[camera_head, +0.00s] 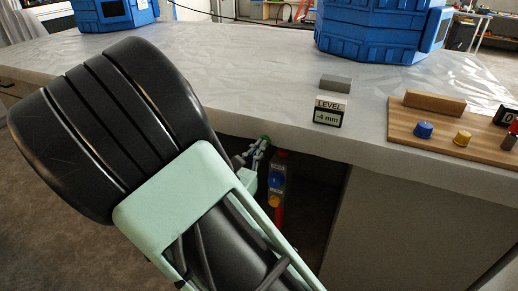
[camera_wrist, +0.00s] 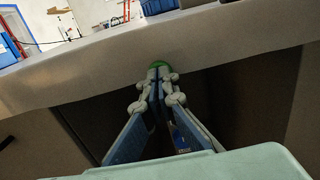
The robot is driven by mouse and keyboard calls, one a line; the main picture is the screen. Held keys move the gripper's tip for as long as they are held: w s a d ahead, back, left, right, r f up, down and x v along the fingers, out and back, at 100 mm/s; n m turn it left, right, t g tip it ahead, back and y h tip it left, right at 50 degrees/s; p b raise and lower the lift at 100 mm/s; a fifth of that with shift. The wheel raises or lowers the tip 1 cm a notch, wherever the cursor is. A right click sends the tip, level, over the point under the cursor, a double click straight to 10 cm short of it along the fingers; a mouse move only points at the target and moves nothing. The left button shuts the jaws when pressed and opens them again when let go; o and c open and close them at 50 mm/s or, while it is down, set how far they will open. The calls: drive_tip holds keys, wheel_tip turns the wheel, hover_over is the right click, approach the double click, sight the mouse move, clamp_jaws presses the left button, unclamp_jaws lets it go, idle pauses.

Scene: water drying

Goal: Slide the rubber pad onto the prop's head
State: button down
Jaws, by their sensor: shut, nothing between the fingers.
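The prop (camera_head: 279,165) stands upright under the counter's front edge, with grey, blue, yellow and red parts. My gripper (camera_head: 258,150) is beside its upper end, to the left, just below the edge. In the wrist view my gripper (camera_wrist: 158,82) has its fingertips together and holds nothing. A small green piece (camera_wrist: 159,64), perhaps the rubber pad, shows just beyond the fingertips against the counter's edge; it also shows in the head view (camera_head: 265,139). I cannot tell whether it sits on the prop's head.
A plastic-covered counter (camera_head: 250,85) spans the view, with dark space beneath. On it are a grey block (camera_head: 335,83), a level display (camera_head: 328,114) reading -4 mm, and a wooden board (camera_head: 445,135) with blue and yellow knobs. Blue machines (camera_head: 372,30) stand behind.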

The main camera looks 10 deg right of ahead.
drive_tip(key=x, duration=1)
drive_tip(key=shift+w+d, duration=0.15)
drive_tip(key=shift+w+r, duration=0.1)
drive_tip(key=shift+w, duration=0.05)
drive_tip(key=shift+p, duration=0.35)
